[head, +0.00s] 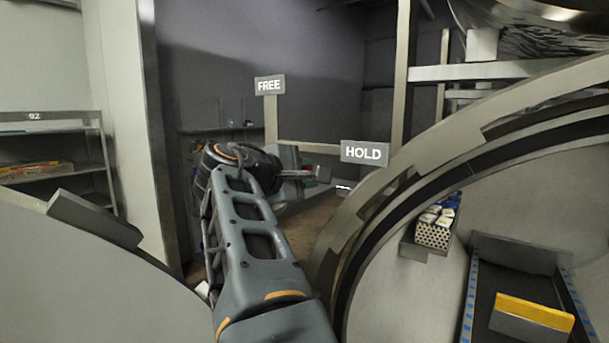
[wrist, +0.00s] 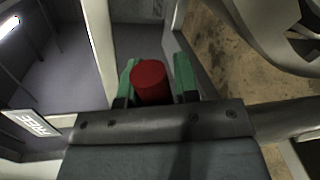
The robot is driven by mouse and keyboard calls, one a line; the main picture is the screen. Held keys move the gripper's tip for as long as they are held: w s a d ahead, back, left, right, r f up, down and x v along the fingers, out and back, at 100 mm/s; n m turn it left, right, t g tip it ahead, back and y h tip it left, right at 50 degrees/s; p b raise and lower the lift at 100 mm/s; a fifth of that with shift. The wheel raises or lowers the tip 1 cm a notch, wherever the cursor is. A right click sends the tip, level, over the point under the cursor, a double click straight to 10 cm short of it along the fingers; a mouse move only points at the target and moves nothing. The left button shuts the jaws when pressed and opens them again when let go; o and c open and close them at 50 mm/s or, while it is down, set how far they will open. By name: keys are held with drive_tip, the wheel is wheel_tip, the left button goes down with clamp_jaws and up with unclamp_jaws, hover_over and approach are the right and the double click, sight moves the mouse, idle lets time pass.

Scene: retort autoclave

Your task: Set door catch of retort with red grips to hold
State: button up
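The door catch's red grip (wrist: 152,82) shows in the wrist view as a round red end between the two green fingers of my gripper (wrist: 156,84). The fingers stand close on both sides of it; I cannot tell whether they press on it. In the head view my gripper (head: 303,172) is at the end of my arm, left of and slightly below the HOLD sign (head: 365,152). The FREE sign (head: 269,85) is higher and further left; it also shows at the left of the wrist view (wrist: 30,123). The catch's lever is mostly hidden in the head view.
The open round retort (head: 420,160) fills the right, with a blue-edged track and a yellow-marked block (head: 533,312) inside. A patterned box (head: 433,234) sits near its rim. A rounded grey door (head: 80,265) is at lower left. A shelf rack (head: 50,140) stands behind.

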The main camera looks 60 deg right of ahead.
drive_tip(key=o, duration=0.4)
drive_tip(key=v, duration=1.3)
drive_tip(key=shift+a, duration=0.4)
drive_tip(key=shift+s, duration=0.1)
